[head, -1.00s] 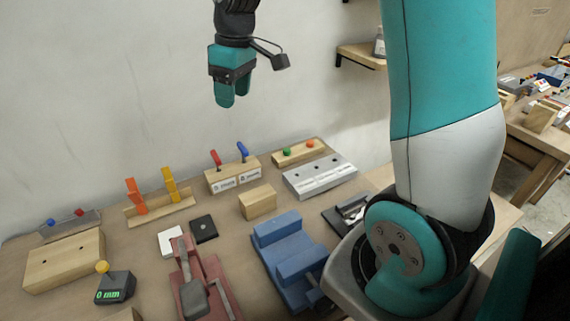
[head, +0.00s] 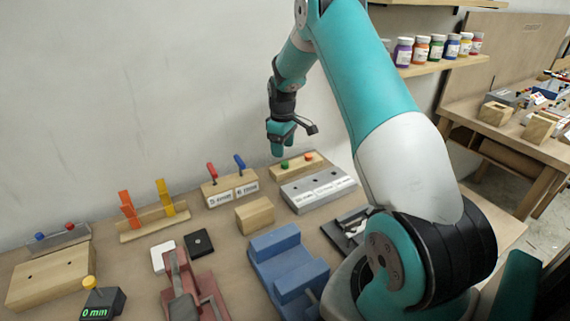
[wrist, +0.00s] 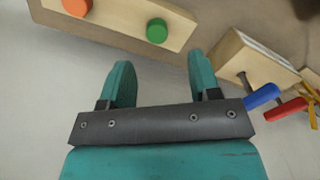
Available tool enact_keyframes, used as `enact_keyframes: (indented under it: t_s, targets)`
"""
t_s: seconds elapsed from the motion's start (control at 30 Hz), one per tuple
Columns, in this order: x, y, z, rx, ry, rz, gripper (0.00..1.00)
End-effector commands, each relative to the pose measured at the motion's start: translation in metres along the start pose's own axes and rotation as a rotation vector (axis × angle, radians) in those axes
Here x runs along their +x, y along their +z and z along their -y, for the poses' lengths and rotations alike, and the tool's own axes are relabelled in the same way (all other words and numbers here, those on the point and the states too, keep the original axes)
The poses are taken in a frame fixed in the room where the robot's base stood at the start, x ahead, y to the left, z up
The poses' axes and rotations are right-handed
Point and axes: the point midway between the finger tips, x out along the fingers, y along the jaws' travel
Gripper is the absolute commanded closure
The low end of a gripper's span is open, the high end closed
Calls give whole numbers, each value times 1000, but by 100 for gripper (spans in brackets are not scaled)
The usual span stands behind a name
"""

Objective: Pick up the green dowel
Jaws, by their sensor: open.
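The green dowel (head: 285,165) stands in a light wooden block (head: 316,158) at the back of the bench, left of an orange-red dowel (head: 308,157). In the wrist view the green dowel (wrist: 157,31) shows its round end beyond and between my fingertips, and the orange dowel (wrist: 77,6) is to its left. My gripper (head: 281,150) is teal, points down and hangs above and near the green dowel, apart from it. In the wrist view my gripper (wrist: 164,75) is open with nothing between its fingers.
A grey block with holes (head: 318,189) lies just in front of the dowel block. A wooden rack (head: 229,189) with red and blue handles stands to the left. A blue vise (head: 288,262) and a wooden block (head: 255,214) are nearer. Shelf jars (head: 437,48) are at upper right.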

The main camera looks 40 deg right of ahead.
Motion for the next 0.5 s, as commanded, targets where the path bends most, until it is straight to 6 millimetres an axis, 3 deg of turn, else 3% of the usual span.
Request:
enact_keyframes:
  t_s: [0.17, 0.5]
  targets:
    - [11, 1, 0, 0, -1, 1, 43]
    - [55, 6, -3, 1, -2, 0, 43]
